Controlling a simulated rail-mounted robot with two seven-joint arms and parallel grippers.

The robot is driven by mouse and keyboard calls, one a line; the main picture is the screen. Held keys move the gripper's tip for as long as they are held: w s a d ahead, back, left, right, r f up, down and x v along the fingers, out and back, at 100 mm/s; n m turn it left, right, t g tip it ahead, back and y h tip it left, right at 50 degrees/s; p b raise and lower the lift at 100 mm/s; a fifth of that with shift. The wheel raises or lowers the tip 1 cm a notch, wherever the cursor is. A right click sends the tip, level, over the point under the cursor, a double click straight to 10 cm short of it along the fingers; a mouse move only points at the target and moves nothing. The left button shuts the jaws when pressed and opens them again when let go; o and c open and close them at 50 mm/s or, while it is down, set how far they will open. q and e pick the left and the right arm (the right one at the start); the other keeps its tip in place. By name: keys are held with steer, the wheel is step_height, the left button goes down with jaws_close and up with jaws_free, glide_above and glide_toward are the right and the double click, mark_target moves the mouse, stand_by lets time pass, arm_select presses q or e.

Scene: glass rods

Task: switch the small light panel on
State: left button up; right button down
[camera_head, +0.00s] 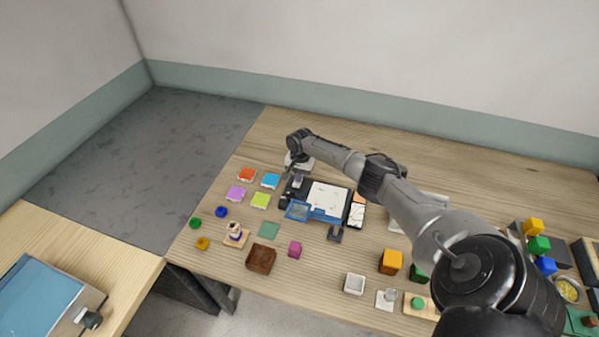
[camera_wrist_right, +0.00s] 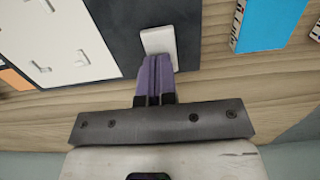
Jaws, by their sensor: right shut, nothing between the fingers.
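The small light panel (camera_head: 327,197) is a white sheet on a dark board, near the table's middle. In the right wrist view, its white face (camera_wrist_right: 60,38) shows at upper left with thin dark marks. A small white rocker-like piece (camera_wrist_right: 160,42) sits on the dark board (camera_wrist_right: 115,18) beside it. My right gripper (camera_head: 297,181) is at the board's left end in the head view. In the wrist view its purple-grey fingers (camera_wrist_right: 157,66) are shut and empty, with tips at the white piece's near edge. I cannot tell whether they touch, or whether the panel glows. My left gripper is out of view.
A brown block (camera_head: 261,258) stands nearer. My right arm spans the table's right part.

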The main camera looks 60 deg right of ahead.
steer(key=shift+a+f, duration=0.35)
steer(key=shift+r+p, duration=0.5)
steer(key=r+p, duration=0.3)
steer(key=r, duration=0.1)
steer(key=shift+d, duration=0.35)
step_height(320, 180, up, 10)
steer(key=d, duration=0.1)
steer(key=shift+f, duration=0.15)
steer(key=shift+w, duration=0.1)
